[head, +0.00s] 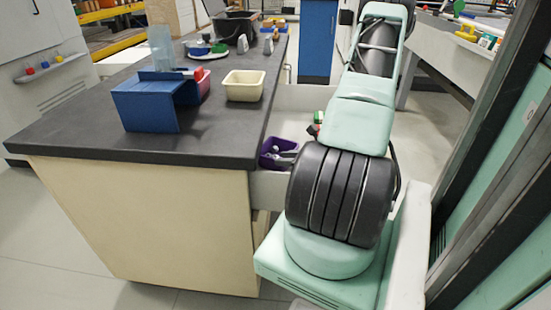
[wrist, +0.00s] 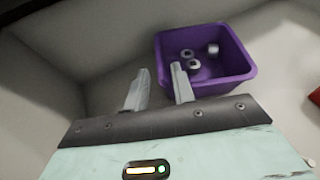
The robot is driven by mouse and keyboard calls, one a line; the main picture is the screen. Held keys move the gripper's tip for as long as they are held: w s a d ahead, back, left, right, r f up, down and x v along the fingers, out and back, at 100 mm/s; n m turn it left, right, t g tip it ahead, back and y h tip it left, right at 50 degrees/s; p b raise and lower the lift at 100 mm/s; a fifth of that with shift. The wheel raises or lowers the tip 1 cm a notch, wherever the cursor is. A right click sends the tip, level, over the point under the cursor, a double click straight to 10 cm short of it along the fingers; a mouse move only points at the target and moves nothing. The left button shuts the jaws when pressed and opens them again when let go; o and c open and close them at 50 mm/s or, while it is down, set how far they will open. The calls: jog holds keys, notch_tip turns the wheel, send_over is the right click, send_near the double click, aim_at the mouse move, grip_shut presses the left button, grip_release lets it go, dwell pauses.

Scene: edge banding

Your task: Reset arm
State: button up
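My gripper (wrist: 159,70) shows in the wrist view with its two grey fingers apart and nothing visible between them. The fingers point toward a purple bin (wrist: 245,76), and the right finger overlaps the bin's near left edge in the picture. Whether it touches the bin, I cannot tell. Three small silver round parts (wrist: 194,65) lie in the bin. In the head view, my arm (head: 358,125) extends along the right of the counter, and my gripper cannot be made out there.
The purple bin (head: 267,160) sits in an open drawer (head: 270,190) beside the dark counter (head: 80,130). A blue holder (head: 148,108) and a cream bin (head: 245,92) stand on the counter. A tall frame with green panels (head: 500,170) stands close on the right.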

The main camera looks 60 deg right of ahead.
jog(key=shift+v, duration=0.9)
jog(key=shift+r, duration=0.1)
